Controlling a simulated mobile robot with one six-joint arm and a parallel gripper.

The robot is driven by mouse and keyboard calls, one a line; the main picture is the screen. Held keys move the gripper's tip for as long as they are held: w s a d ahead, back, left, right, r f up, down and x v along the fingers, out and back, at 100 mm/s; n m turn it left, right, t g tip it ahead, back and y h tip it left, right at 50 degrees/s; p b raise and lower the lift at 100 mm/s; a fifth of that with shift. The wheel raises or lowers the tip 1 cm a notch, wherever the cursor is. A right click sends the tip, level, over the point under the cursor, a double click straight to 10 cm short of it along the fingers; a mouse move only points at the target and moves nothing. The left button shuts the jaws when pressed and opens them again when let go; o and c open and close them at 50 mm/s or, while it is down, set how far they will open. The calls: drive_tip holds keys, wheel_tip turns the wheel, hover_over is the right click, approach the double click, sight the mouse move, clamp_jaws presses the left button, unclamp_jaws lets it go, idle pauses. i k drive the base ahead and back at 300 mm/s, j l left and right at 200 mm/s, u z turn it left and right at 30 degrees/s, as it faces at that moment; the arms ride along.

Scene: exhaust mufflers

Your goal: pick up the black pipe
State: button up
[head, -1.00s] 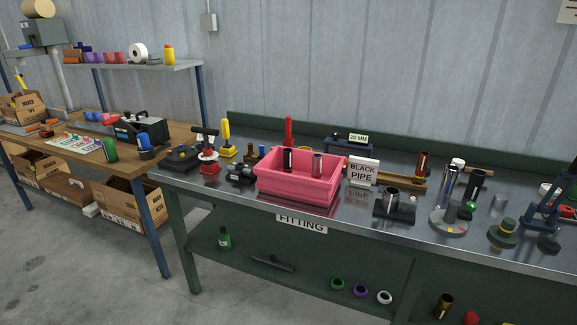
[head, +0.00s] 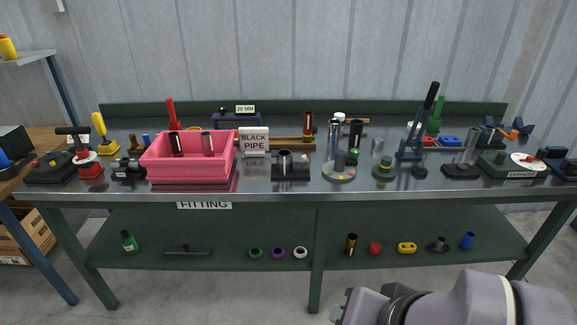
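A pink bin (head: 188,169) stands on the left part of the metal bench, with a black pipe (head: 177,146) upright in it. A dark grey pipe (head: 207,145) stands in the same bin, to the right of the black one. The lower ends of both are hidden by the bin's front wall. A white sign reading BLACK PIPE (head: 254,140) stands just right of the bin. Another black cylinder (head: 356,132) stands farther right, behind a round grey base. Part of my arm shows at the bottom right, well below the bench top; my gripper's fingers are not seen.
The bench top (head: 262,183) is crowded with fixtures. A black block with a metal tube (head: 290,168) and a round grey base (head: 339,173) stand near its front. A lower shelf (head: 210,262) holds several small parts. Bare floor lies in front.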

sight(174, 139)
drive_tip(key=i+j+z, duration=0.4)
drive_tip(key=j, duration=0.5)
drive_tip(key=i+j+z, duration=0.2)
drive_tip(key=j+z, duration=0.2)
drive_tip(key=j, duration=0.6)
drive_tip(key=i+j+z, duration=0.1)
drive_tip(key=j+z, duration=0.35)
drive_tip(key=j, duration=0.6)
drive_tip(key=j+z, duration=0.4)
drive_tip(key=j, duration=0.65)
drive_tip(key=k, duration=0.05)
